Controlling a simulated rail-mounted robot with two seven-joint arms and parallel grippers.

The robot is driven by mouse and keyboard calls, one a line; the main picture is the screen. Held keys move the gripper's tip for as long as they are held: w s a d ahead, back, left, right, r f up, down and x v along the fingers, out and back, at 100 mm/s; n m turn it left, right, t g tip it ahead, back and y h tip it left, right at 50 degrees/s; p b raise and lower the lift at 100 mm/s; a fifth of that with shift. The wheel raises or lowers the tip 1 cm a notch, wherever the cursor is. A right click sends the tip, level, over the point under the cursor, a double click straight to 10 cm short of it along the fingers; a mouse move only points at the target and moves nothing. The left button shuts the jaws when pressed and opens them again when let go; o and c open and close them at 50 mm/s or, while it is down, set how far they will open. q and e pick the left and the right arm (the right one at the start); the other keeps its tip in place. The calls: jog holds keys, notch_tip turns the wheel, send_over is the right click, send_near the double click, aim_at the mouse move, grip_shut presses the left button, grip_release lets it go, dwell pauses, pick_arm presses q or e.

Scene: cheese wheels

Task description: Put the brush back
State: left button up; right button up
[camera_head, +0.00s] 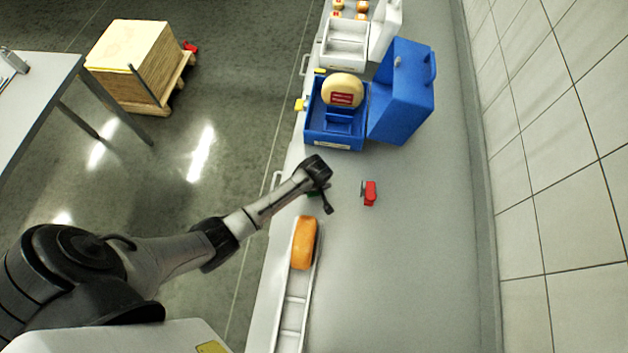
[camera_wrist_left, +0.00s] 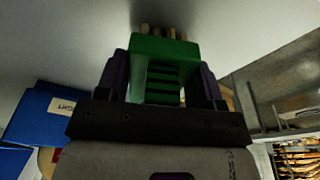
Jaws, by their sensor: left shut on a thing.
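My left gripper (camera_head: 318,190) is over the front edge of the grey counter, near the tray with the orange cheese. In the left wrist view my left gripper (camera_wrist_left: 160,85) is shut on a green block-like thing (camera_wrist_left: 165,48) with ribs and tan stubs at its far end, which looks like the brush. My right gripper is not in view.
A small red thing (camera_head: 370,195) with a dark part lies on the counter to the right of the gripper. A narrow tray (camera_head: 292,315) holds an orange cheese (camera_head: 303,243). An open blue box (camera_head: 325,137) holds a pale cheese wheel (camera_head: 343,89). The counter's right side is clear.

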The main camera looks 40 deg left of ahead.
pick_arm(q)
jog(key=shift+f, duration=0.1)
jog(key=o, duration=1.2)
notch_tip(320, 180, up, 12)
jog(key=s+d, duration=0.1)
jog(key=shift+d+p, duration=0.2)
jog(key=shift+p, duration=0.25)
